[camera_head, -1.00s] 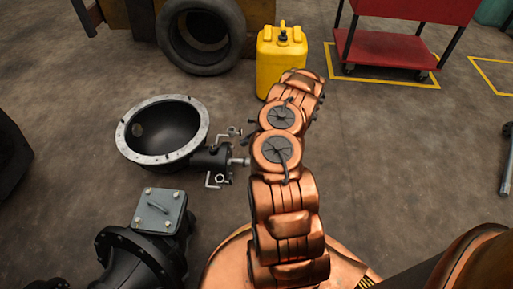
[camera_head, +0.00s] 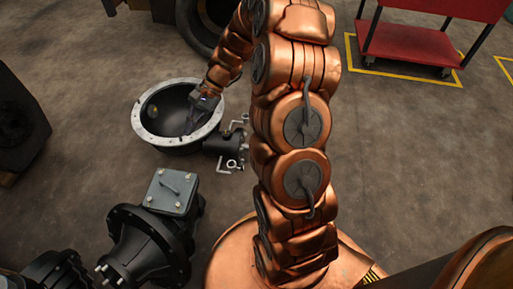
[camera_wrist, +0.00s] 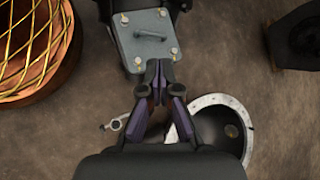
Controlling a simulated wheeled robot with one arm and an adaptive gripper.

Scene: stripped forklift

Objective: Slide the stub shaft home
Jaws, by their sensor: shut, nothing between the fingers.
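The round black housing (camera_head: 172,141) with a pale bolted flange lies open side up on the floor in the head view. Its dark neck (camera_head: 226,144) points right towards my arm, with small bent metal handles beside it. The stub shaft at the neck's outer end cannot be made out; my arm covers that spot. My gripper (camera_head: 192,124) is over the right part of the housing's rim and bowl. In the wrist view my gripper (camera_wrist: 160,68) is shut and empty, with the flange (camera_wrist: 207,101) below and right. Contact with the housing cannot be judged.
A black axle casing with a grey bolted cover plate (camera_head: 171,192) lies nearer me at the left; the plate also shows in the wrist view (camera_wrist: 144,40). A tyre (camera_head: 210,20) lies behind the housing. A red cart (camera_head: 425,42) stands back right. Floor between is clear.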

